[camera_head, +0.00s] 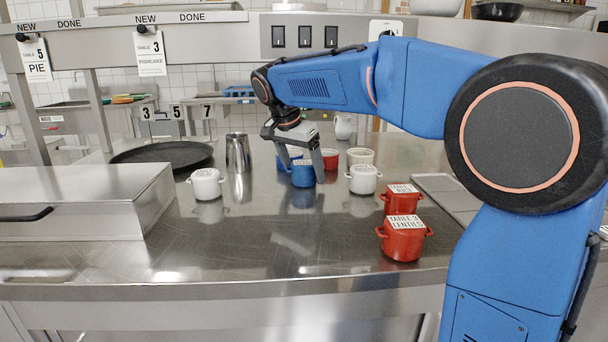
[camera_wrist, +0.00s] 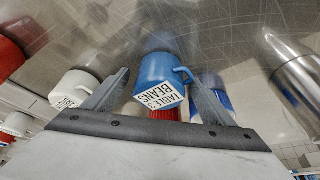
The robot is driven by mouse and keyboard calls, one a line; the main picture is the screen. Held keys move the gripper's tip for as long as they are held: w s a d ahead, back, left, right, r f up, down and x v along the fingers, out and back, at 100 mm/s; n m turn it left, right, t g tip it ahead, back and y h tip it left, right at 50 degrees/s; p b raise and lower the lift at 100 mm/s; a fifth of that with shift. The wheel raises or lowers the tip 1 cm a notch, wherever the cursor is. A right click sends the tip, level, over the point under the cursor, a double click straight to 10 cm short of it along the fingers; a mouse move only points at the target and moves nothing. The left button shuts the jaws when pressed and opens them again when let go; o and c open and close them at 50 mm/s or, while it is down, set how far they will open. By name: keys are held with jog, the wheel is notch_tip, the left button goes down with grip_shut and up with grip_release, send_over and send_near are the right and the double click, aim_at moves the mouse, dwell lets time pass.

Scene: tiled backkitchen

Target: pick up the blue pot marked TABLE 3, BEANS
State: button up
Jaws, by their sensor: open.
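The blue pot marked TABLE 3, BEANS (camera_wrist: 160,72) stands on the steel counter. The fingers look apart, with one on each side of the pot. Whether they touch it cannot be told.
A second blue pot (camera_head: 285,158) stands close behind. White pots (camera_head: 363,180) (camera_head: 206,184) flank the spot, and red pots (camera_head: 403,240) (camera_head: 402,199) stand at front right. A steel canister (camera_head: 238,153), a black pan (camera_head: 160,155) and a steel box (camera_head: 90,200) are left. The front middle counter is clear.

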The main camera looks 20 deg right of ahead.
jog(key=shift+w+d+f, duration=0.1)
jog(key=shift+d+f, duration=0.05)
jog(key=shift+f, duration=0.3)
jog(key=c, duration=1.4)
